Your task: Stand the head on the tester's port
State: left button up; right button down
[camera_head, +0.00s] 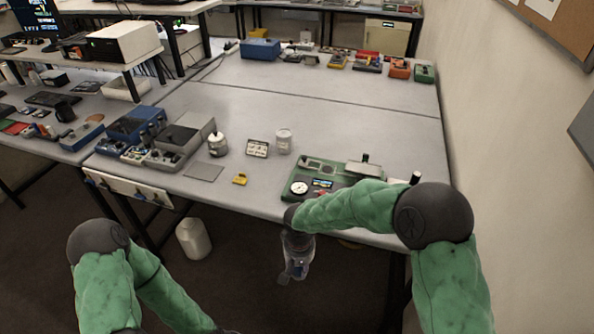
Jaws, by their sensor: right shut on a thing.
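The tester appears to be the green device (337,176) with a round white dial (299,188), at the table's front right. Its port cannot be made out, and my right forearm covers part of its front. My right gripper (293,272) hangs in front of the table's front edge, pointing down over the floor. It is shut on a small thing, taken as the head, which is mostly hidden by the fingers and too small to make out. My left arm enters at the lower left; its gripper is out of the frame.
A metal canister (217,144), a whitish jar (283,140), a small label card (257,148) and a yellow item (240,179) stand left of the tester. Blue and grey boxes (137,124) lie farther left. The table's middle (320,110) is clear. A wall closes the right side.

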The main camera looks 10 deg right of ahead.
aim_at(328, 170)
jog(key=i+l+u, duration=0.2)
jog(key=u, duration=0.2)
jog(key=i+l+u, duration=0.3)
jog(key=u, duration=0.15)
